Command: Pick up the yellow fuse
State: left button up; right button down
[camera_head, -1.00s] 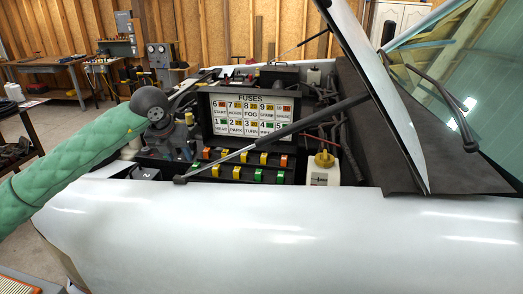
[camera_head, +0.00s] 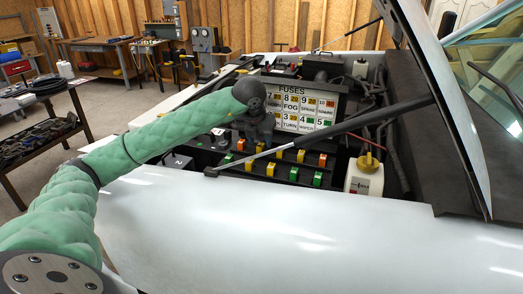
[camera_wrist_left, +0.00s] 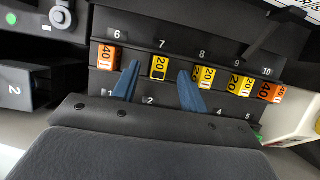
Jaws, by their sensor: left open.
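Several yellow fuses sit in the black fuse box under the FUSES sign. In the left wrist view, the yellow fuse at number 7 (camera_wrist_left: 159,67) stands upright in the upper row, between the fingertips of my left gripper (camera_wrist_left: 157,72). The blue fingers are open on either side of it, and I cannot tell whether they touch it. Other yellow fuses sit at 8 (camera_wrist_left: 205,77) and 9 (camera_wrist_left: 240,85). In the head view, my left gripper (camera_head: 255,132) hangs over the left part of the fuse box, its fingertips hard to make out. My right gripper is not in view.
Orange fuses sit at 6 (camera_wrist_left: 108,57) and 10 (camera_wrist_left: 271,92). A hood prop rod (camera_head: 300,137) crosses in front of the FUSES sign (camera_head: 311,108). A white reservoir with a yellow cap (camera_head: 364,180) stands right of the fuses. The white fender (camera_head: 270,235) lies in front.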

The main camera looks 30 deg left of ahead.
pick_arm(q)
jog(key=shift+x, duration=0.85)
jog(key=shift+w+a+f, duration=0.1)
jog(key=shift+w+f, duration=0.05)
jog(key=shift+f, duration=0.15)
jog(key=shift+r, duration=0.1)
jog(key=c, duration=0.8)
grip_shut()
